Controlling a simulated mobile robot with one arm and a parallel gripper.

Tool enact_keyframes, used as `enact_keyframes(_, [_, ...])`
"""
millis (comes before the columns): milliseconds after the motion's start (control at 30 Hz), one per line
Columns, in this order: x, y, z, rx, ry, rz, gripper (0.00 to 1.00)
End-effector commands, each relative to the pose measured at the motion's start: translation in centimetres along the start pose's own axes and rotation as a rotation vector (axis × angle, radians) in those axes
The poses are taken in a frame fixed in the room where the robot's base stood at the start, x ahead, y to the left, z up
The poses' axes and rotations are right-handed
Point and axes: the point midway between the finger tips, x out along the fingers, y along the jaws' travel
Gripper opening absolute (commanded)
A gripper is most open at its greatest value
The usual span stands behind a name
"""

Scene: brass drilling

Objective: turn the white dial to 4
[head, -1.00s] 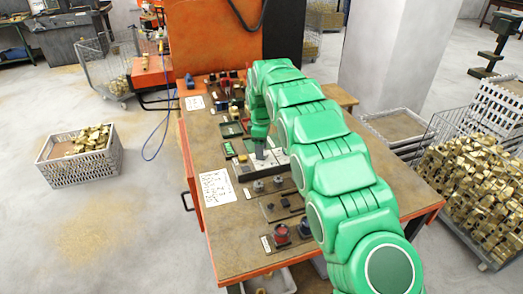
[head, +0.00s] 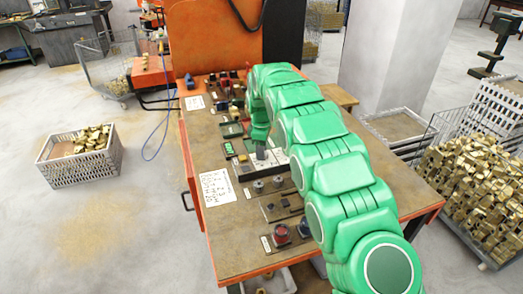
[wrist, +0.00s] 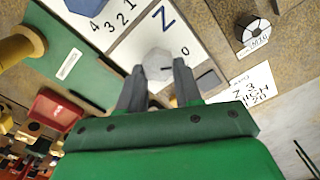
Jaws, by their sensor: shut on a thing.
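The white dial (wrist: 157,61) is a pale, many-sided knob on a white scale plate in the wrist view. A "0" is printed to its right, and a dark mark on the knob points roughly toward it. The rest of its scale is hidden by the fingers. My gripper (wrist: 159,72) is shut on the dial, one dark finger on each side. In the head view my gripper (head: 262,152) is down at the white panel (head: 267,164), and the dial is hidden there.
A blue dial (wrist: 78,8) with its own numbers sits on the neighbouring plate. A black-and-white knob (wrist: 254,31) and a handwritten sheet (wrist: 243,92) lie to the right. Other switches and knobs (head: 280,232) line the workbench (head: 232,255). A parts crate (head: 80,167) stands on the floor.

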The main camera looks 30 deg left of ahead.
Motion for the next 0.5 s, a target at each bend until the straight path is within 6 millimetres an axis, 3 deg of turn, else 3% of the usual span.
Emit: enact_keyframes(500, [-0.09,0.32,0.06,0.337,0.001,0.002,0.04])
